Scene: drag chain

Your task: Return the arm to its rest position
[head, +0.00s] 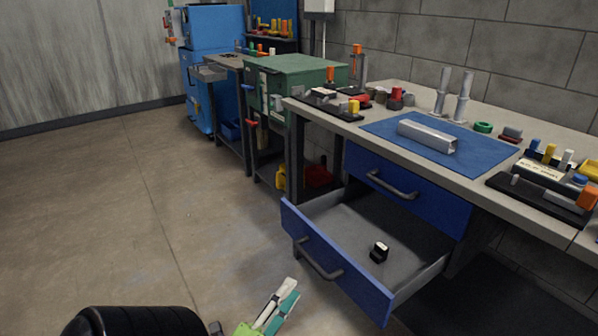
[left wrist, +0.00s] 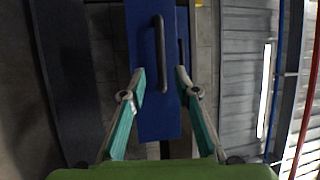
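My left gripper (head: 280,300) shows at the bottom of the head view, with pale and teal fingers on a green body. It is over the floor, in front of the pulled-out blue drawer (head: 338,268). In the left wrist view the two teal fingers of my left gripper (left wrist: 160,75) stand apart with nothing held between them. A blue drawer front (left wrist: 152,110) with a dark handle (left wrist: 157,52) appears beyond them; I see no contact. My right gripper is in neither view.
A small black object (head: 379,252) lies in the open drawer, which juts out below the workbench (head: 480,182). On the bench, a metal channel (head: 427,135) rests on a blue mat (head: 476,164). The floor (head: 100,200) to the left is clear.

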